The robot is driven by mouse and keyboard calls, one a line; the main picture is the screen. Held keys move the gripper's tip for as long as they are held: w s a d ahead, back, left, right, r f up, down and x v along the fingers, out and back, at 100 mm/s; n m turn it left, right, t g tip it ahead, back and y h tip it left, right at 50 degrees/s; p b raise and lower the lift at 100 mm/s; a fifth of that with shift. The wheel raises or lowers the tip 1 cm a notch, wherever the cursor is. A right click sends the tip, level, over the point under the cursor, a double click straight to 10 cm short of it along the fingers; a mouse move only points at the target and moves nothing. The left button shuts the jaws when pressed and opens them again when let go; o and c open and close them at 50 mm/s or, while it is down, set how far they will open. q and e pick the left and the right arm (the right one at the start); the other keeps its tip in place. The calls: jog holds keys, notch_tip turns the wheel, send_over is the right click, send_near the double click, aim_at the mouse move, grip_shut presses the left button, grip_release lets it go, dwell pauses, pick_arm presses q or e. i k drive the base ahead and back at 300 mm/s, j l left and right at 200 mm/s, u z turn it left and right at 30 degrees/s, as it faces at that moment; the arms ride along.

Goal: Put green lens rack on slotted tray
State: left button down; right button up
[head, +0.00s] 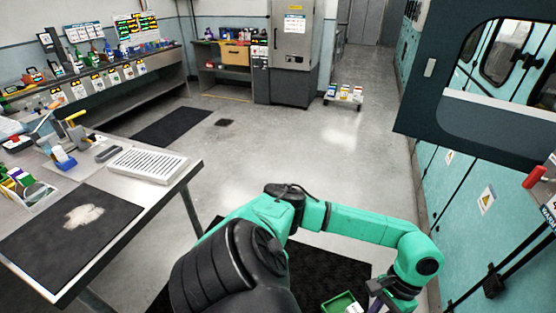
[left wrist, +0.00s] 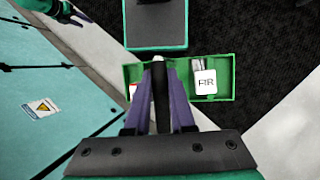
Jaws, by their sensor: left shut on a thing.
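The green lens rack (left wrist: 180,78) is a green open box with a centre divider. In the left wrist view it holds a white card marked FTR and a grey piece in its right part. My left gripper (left wrist: 160,68) is shut on its middle wall, and the fingers hide part of it. In the head view the rack (head: 340,303) shows at the bottom edge beside my left gripper (head: 380,292), off the table. The slotted tray (head: 147,164) is white with rows of slots and lies on the table at left. My right gripper (left wrist: 76,15) seems to show small at the top left of the wrist view.
The metal table (head: 195,165) also bears a dark mat (head: 45,245) with a pale patch, a grey block (head: 108,154) and a white bin (head: 22,190). Teal cabinets (head: 465,220) line the right. Open floor lies ahead, with a low cart (head: 343,95) farther back.

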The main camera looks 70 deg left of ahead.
aim_at(146, 162)
jog(key=j+u, duration=0.1)
jog(key=u, duration=0.35)
jog(key=i+u, duration=0.1)
jog(key=u, duration=0.35)
jog(key=j+u, duration=0.1)
jog(key=u, duration=0.35)
jog(key=i+u, duration=0.1)
jog(key=u, duration=0.8)
jog(key=i+l+u, duration=0.1)
jog(key=i+u, duration=0.25)
jog(key=i+l+u, duration=0.15)
jog(key=u, duration=0.25)
jog(key=i+l+u, duration=0.2)
jog(key=u, duration=0.15)
jog(key=l, duration=0.1)
